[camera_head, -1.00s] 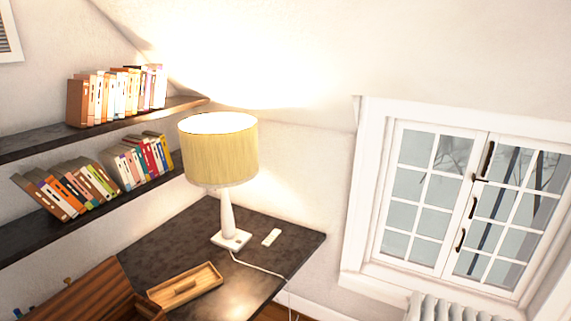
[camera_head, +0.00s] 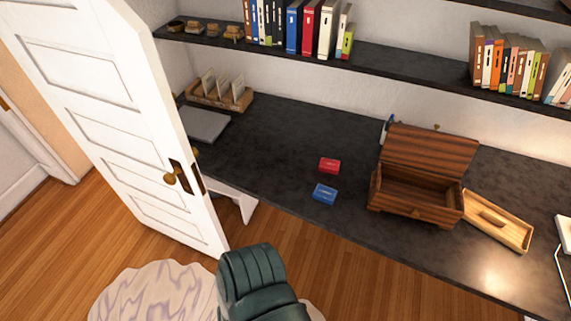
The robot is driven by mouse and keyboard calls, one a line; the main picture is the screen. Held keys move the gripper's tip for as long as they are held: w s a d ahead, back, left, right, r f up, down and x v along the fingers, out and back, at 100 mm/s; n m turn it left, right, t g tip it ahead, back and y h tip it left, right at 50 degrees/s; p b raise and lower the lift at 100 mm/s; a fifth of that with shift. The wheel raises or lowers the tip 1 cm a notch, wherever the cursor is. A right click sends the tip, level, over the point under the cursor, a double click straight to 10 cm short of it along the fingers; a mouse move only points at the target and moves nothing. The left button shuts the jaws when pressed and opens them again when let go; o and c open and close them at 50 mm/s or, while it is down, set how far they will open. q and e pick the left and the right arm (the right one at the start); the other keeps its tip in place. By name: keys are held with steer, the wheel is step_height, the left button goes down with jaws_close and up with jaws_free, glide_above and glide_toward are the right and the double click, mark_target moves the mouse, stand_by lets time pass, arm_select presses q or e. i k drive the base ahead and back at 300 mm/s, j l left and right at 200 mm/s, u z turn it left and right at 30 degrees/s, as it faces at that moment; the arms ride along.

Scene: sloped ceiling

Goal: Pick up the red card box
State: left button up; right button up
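The red card box (camera_head: 329,166) is a small flat box lying on the dark desk (camera_head: 280,135), near the middle of the view. A similar blue card box (camera_head: 325,193) lies just in front of it, a small gap apart. Nothing is on top of the red box. Neither of my grippers shows in the view.
An open wooden chest (camera_head: 418,195) stands right of the boxes, with a wooden tray (camera_head: 497,220) beyond it. A white door (camera_head: 125,120) stands open at left. A grey flat item (camera_head: 204,124) and a wooden holder (camera_head: 222,95) are at the desk's left end. Book shelves hang above.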

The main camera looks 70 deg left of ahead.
mark_target(327, 165)
steer(key=u, duration=1.8)
steer(key=i+j+z, duration=0.1)
